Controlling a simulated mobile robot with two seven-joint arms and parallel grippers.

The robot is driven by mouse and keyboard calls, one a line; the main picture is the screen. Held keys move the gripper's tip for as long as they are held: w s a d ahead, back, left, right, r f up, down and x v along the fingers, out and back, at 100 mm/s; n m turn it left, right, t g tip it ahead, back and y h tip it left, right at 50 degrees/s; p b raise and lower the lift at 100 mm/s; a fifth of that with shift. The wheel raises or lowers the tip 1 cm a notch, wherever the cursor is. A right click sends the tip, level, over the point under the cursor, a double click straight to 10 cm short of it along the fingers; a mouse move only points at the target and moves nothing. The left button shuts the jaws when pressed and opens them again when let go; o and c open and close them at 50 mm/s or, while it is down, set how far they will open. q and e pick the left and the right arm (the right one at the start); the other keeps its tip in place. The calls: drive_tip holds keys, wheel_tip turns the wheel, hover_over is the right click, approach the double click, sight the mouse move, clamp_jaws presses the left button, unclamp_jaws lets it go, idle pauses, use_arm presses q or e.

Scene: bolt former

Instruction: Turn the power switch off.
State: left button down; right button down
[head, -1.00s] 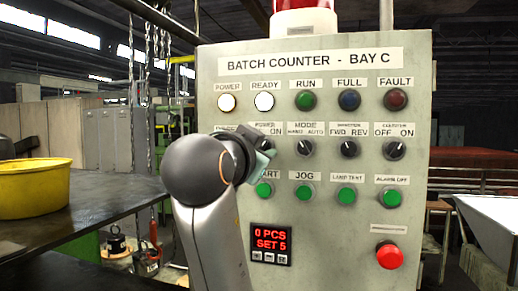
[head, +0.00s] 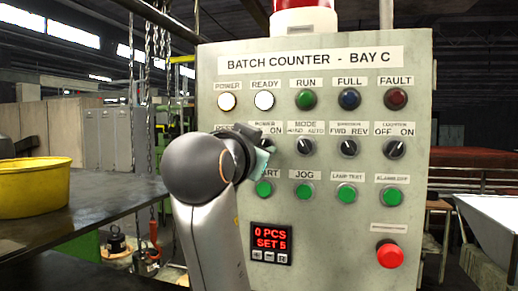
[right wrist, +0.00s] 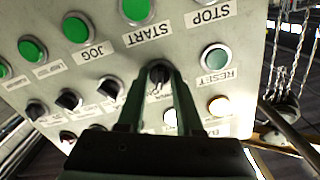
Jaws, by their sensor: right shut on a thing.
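The power switch (right wrist: 159,72), a dark rotary knob, shows in the right wrist view between the two green fingers of my right gripper (head: 262,162). The gripper is shut on the knob. The exact angle of the knob's pointer is hard to tell. The white POWER lamp (head: 227,102) and the white READY lamp (head: 264,100) look lit. My left gripper is not in view.
The grey control panel (head: 410,215) also carries the mode selector (head: 304,147), other selectors, green buttons below, a red button (head: 389,254) and a display (head: 270,242) reading "0 PCS SET 5". A yellow bowl (head: 34,190) stands on the table at left.

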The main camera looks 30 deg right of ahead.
drive_tip(key=n, duration=1)
drive_tip(key=shift+n, duration=0.4)
idle(0.4)
drive_tip(key=c, duration=0.6)
unclamp_jaws()
drive_tip(key=shift+s, duration=0.15)
drive_tip(key=b+v, duration=0.3)
drive_tip(key=v, duration=0.9)
drive_tip(key=shift+s+a, duration=0.1)
drive_tip(key=shift+s, duration=0.05)
